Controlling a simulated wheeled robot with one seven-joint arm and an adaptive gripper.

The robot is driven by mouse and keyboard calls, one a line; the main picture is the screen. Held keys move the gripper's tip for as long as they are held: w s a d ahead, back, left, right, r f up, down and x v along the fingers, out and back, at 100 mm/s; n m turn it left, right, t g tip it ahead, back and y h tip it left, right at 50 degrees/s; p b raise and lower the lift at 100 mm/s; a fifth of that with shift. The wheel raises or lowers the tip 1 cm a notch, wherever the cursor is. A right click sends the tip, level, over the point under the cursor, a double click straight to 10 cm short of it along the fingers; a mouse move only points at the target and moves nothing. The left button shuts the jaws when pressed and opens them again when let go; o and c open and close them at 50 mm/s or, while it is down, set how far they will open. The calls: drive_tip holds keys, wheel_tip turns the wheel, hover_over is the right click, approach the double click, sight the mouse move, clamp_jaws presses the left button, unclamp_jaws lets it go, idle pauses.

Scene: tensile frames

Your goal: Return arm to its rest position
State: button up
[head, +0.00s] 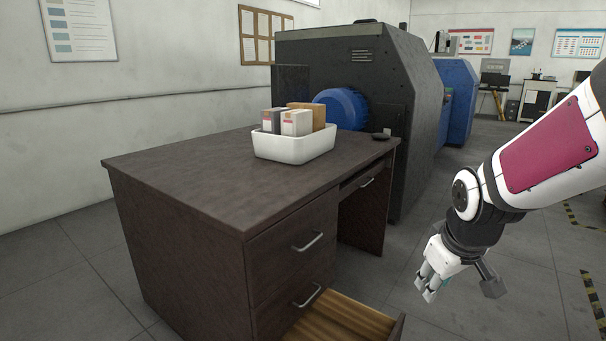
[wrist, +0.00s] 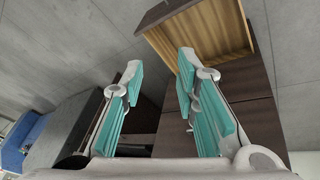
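My arm (head: 550,150) reaches in from the right of the head view, white with a dark red panel. My gripper (head: 426,288) hangs at its end, to the right of the desk and clear of it, pointing downward. In the wrist view, my gripper (wrist: 160,68) has its two teal-padded fingers spread apart, with nothing between them.
A dark wooden desk (head: 190,180) stands at centre left. Its lower drawer (head: 340,318) is pulled open and also shows in the wrist view (wrist: 208,32). A white bin (head: 292,148) with several boxes sits on top. A large dark machine (head: 420,100) stands behind.

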drive_tip(key=s+a+r+m+g+y, duration=0.1)
drive_tip(key=s+a+r+m+g, duration=0.15)
drive_tip(key=s, duration=1.35)
drive_tip(key=s+a+r+m+g, duration=0.2)
drive_tip(key=s+a+r, duration=0.1)
drive_tip(key=s, duration=1.2)
wheel_tip(320, 180, up, 37)
drive_tip(key=t+p, duration=0.4)
drive_tip(key=p, duration=3.1)
drive_tip(key=shift+w+d, duration=0.15)
drive_tip(key=shift+d, duration=0.05)
drive_tip(key=shift+f+n, duration=0.1)
drive_tip(key=shift+n, duration=0.15)
